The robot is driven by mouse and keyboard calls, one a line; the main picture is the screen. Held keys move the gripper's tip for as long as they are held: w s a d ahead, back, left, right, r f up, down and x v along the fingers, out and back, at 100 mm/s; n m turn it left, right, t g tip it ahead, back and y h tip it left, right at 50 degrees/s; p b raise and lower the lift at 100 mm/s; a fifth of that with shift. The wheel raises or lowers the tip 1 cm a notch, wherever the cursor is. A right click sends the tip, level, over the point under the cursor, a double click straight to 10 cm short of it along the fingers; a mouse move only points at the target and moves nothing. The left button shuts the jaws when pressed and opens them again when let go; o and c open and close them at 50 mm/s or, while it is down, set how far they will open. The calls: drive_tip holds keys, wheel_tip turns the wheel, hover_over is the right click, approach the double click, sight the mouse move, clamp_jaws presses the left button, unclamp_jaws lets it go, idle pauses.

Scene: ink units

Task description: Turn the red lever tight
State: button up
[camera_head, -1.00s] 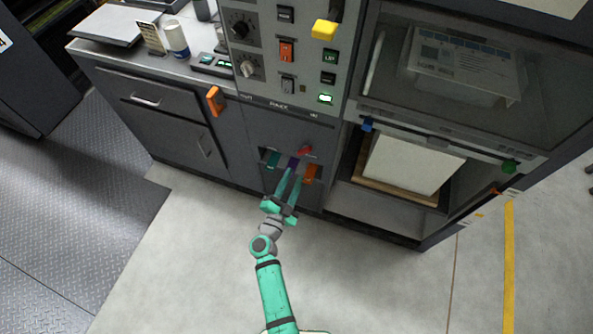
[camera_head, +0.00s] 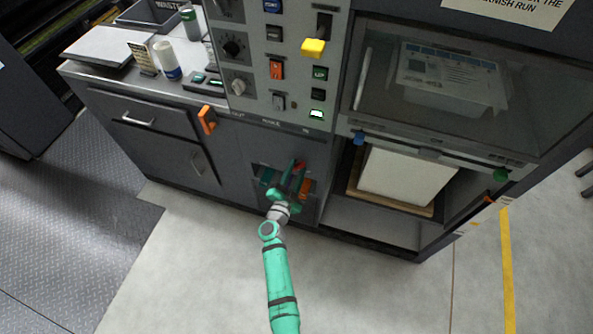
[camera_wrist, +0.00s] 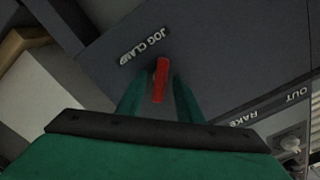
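The red lever (camera_head: 299,167) is a small handle on the lower grey panel of the cabinet. In the wrist view the lever (camera_wrist: 160,80) stands beside a label reading JOG CLAMP, seen upside down. My green gripper (camera_head: 290,181) is at this panel, partly covering the parts around the lever. In the wrist view my gripper (camera_wrist: 157,92) is open, one finger on each side of the lever. A gap shows between each finger and the lever. How deep the lever sits between the fingers is hard to tell.
An orange handle (camera_head: 207,120) sticks out to the left. A yellow-tipped lever (camera_head: 313,47) is above. An open bay with a white stack (camera_head: 405,176) is right. The floor in front is clear.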

clamp_jaws()
drive_tip(key=shift+m, duration=0.4)
drive_tip(key=m, duration=0.3)
drive_tip(key=shift+s+a+m, duration=0.1)
drive_tip(key=shift+m, duration=0.2)
drive_tip(key=m, duration=0.5)
drive_tip(key=shift+f, duration=0.1)
drive_tip(key=shift+m, duration=0.3)
unclamp_jaws()
